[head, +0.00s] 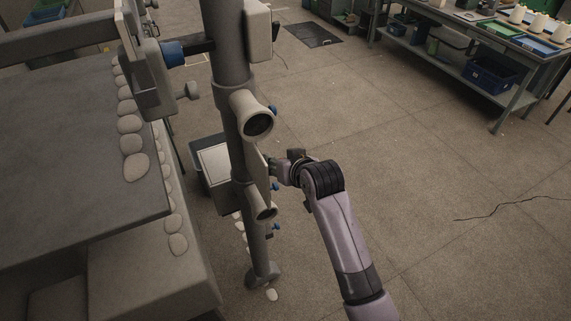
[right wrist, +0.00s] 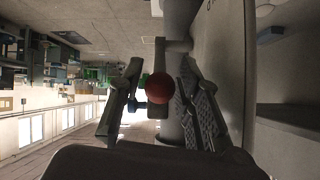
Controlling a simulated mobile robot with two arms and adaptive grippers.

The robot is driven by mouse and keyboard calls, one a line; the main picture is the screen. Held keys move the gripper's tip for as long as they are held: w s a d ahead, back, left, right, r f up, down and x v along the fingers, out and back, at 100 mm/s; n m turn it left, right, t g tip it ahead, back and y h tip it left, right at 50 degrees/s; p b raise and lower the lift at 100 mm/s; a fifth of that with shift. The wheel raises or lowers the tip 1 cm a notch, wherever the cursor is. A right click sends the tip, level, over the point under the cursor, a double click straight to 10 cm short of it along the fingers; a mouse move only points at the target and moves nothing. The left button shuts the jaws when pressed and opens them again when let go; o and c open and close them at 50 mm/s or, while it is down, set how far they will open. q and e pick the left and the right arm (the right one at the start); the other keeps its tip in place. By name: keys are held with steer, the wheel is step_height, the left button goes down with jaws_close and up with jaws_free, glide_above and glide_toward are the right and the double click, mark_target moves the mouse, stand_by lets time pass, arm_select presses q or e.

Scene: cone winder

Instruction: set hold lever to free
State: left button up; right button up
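The hold lever (right wrist: 160,52) shows in the right wrist view as a grey bar with a red ball knob (right wrist: 158,88) at its end. My right gripper (right wrist: 160,72) is open, with one finger on each side of the knob. Gaps show between the knob and both fingers. In the head view my right gripper (head: 274,168) is beside the grey upright column (head: 231,125), partly hidden by its own wrist. The lever and knob cannot be made out there. My left gripper is not in view.
Rounded pale lumps (head: 131,144) lie along the edge of a grey machine surface (head: 60,165) at left. Grey cup-shaped parts (head: 252,113) stick out from the column. A workbench (head: 500,75) stands at the back right. The floor to the right is clear.

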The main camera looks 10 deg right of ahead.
steer(key=v, duration=1.1)
steer(key=shift+s+r, duration=0.15)
steer(key=shift+s, duration=0.15)
